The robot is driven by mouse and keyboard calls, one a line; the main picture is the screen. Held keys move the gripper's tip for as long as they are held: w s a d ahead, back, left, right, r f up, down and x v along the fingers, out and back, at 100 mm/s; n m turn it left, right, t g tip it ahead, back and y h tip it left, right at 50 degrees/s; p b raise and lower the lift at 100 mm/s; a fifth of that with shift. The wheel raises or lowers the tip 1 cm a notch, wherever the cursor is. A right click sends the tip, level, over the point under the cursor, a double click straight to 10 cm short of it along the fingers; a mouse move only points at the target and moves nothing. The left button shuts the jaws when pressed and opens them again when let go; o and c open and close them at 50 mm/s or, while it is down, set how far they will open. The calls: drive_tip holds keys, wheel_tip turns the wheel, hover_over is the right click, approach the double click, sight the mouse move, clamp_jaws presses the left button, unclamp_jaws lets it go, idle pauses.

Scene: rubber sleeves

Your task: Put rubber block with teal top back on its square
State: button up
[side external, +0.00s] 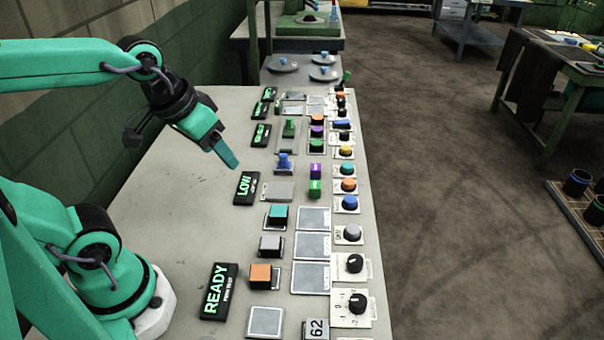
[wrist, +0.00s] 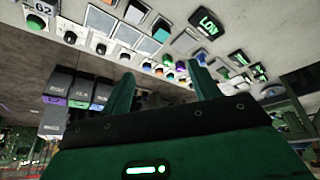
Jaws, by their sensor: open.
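The block with the teal top (side external: 278,214) stands upright on the bench in the side view, over a pale square (side external: 267,225) whose edge shows beside it. I cannot tell whether it is exactly centred there. It also shows in the wrist view (wrist: 161,30), beyond my fingers. My gripper (side external: 232,163) is open and empty, above the bench and behind the block on the far left side. Its two fingers (wrist: 161,86) stand apart in the wrist view, with nothing between them.
A grey-topped block (side external: 270,244) and an orange-topped block (side external: 261,274) stand in the same row. Flat empty squares (side external: 265,321) and panels (side external: 312,246) lie nearby. Knobs (side external: 355,263) line the right edge. The LOW sign (side external: 246,188) and READY sign (side external: 218,291) lie left.

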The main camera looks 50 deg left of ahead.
drive_tip(key=shift+s+r+m+t, duration=0.15)
drive_tip(key=shift+s+m+t, duration=0.25)
drive_tip(key=shift+s, duration=0.5)
